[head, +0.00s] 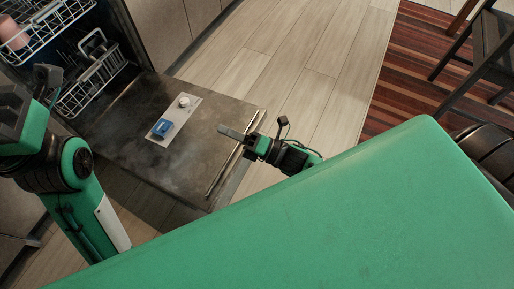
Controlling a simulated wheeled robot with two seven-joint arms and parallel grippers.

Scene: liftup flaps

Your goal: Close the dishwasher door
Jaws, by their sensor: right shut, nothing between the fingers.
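The dishwasher door (135,160) is folded down, its dark inner face up. It carries a light panel (183,117) with a blue detergent piece and a round cap. A metal strip (237,155) runs along its outer edge. My right gripper (222,130) is shut and empty, over the door's outer edge by the strip; I cannot tell whether it touches. My left arm (75,165) comes in at the left, in front of part of the door; its fingers cannot be made out.
Dish racks (90,75) with some dishes show in the dishwasher at the upper left. Cabinet fronts (165,30) adjoin it. The wooden floor (310,75) right of the door is clear. A dark chair (488,50) stands at the far right on a striped rug (420,75).

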